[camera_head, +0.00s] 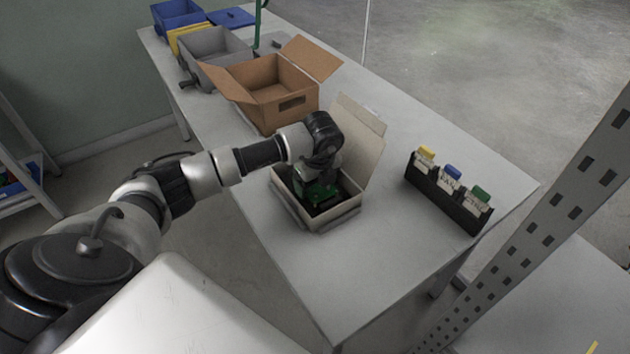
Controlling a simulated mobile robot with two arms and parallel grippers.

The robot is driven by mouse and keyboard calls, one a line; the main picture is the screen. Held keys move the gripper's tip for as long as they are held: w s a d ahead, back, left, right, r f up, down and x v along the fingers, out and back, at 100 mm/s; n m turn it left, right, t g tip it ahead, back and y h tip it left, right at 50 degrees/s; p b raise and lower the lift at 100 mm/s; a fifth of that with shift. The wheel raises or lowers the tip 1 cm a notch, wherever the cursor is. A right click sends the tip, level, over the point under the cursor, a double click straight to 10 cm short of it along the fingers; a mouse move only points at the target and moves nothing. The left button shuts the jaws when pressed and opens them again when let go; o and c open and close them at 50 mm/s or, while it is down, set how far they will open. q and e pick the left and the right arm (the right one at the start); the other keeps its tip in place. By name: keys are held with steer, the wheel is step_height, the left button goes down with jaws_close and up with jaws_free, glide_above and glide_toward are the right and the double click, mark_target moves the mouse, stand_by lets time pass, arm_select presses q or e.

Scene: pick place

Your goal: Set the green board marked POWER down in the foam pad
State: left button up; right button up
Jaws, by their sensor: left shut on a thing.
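The green board (315,192) is in the jaws of my left gripper (318,177), inside or just above the open box (337,221). The gripper is shut on it. The POWER marking cannot be read at this size. The dark foam pad (327,206) lies in the box and is partly hidden by the board and gripper. I cannot tell whether the board touches the foam. The box lid (362,138) stands open at the back right. My right gripper is not in view.
A black rack (440,201) with yellow, blue and green tabbed cards stands to the right. An open cardboard box (270,92) is behind, with grey (213,62) and blue bins (176,16) farther left. The table front (330,290) is clear. A perforated post (555,225) rises at right.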

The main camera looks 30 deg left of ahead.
arm_select(q)
steer(key=o, duration=0.9)
steer(key=shift+c, duration=1.4)
steer(key=shift+r+p, duration=2.65)
steer(key=shift+r, duration=0.9)
steer(key=shift+s+f, duration=0.1)
steer(key=shift+f, duration=0.05)
